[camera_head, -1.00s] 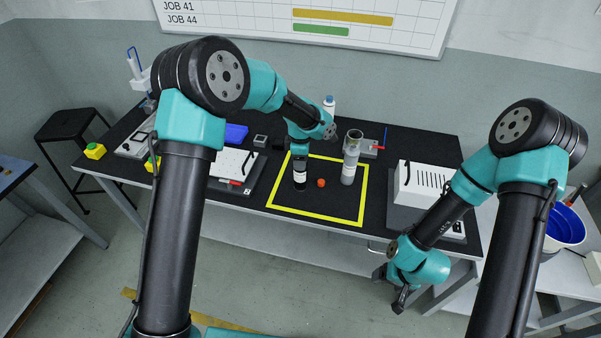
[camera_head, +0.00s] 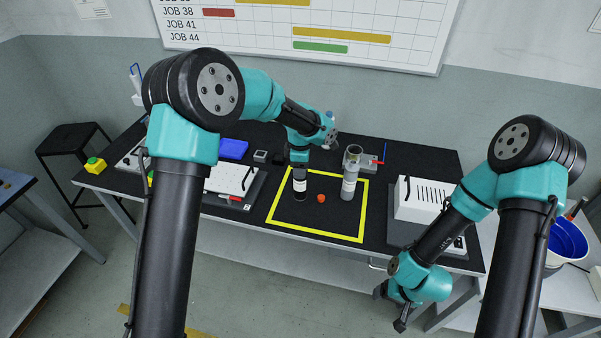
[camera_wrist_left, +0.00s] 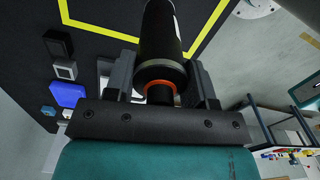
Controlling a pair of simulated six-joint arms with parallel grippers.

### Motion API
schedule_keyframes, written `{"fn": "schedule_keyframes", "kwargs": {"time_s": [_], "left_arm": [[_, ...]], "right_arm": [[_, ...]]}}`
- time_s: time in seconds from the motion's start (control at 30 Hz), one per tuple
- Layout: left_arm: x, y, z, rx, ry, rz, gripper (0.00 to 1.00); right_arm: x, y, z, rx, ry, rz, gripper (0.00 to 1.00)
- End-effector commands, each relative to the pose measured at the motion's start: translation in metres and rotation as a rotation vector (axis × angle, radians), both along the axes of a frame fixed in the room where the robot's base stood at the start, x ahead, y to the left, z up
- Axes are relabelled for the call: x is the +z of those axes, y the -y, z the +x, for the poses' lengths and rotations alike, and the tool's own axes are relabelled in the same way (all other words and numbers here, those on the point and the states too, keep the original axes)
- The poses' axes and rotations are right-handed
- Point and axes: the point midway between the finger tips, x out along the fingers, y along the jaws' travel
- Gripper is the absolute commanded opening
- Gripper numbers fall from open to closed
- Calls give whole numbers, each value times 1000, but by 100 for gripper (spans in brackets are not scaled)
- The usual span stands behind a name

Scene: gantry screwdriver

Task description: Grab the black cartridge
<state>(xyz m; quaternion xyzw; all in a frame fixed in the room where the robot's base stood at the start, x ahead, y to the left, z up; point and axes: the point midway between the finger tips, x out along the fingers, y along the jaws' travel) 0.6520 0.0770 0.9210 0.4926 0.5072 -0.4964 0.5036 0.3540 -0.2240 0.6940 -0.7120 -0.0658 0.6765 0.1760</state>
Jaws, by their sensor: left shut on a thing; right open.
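The black cartridge (camera_head: 299,185) stands upright inside the yellow-outlined square on the black bench, with a white label band near its top. My left gripper (camera_head: 300,164) is above it, pointing down, and shut on its top end. In the left wrist view the black cartridge (camera_wrist_left: 160,38) sits between the two fingers of the left gripper (camera_wrist_left: 163,80), with an orange ring near its end. Whether its base touches the bench is hard to tell. My right gripper (camera_head: 390,308) is open and empty, low in front of the bench's right side.
A grey cartridge (camera_head: 349,188) stands right of the black one. A small orange-red cap (camera_head: 321,198) lies between them. A white slotted box (camera_head: 418,200) is at the right, a white-topped device (camera_head: 232,180) at the left. A blue tray (camera_head: 233,149) lies behind.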

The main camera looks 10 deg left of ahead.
Motion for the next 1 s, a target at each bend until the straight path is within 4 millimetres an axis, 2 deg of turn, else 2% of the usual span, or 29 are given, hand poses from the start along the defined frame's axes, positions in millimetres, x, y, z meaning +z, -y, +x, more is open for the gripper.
{"fn": "schedule_keyframes", "kwargs": {"time_s": [0.27, 0.7, 0.8, 1.0], "left_arm": [[6, 5, -38, -4, 1, 1, 0], [14, 16, -132, -5, 2, 1, 0], [15, 17, -146, -3, 2, 0, 0], [16, 19, -158, -2, 2, 0, 0]], "right_arm": [[0, 0, 0, 0, 0, 0, 75], [0, 0, 0, 0, 0, 0, 75], [0, 0, 0, 0, 0, 0, 75], [0, 0, 0, 0, 0, 0, 75]]}}
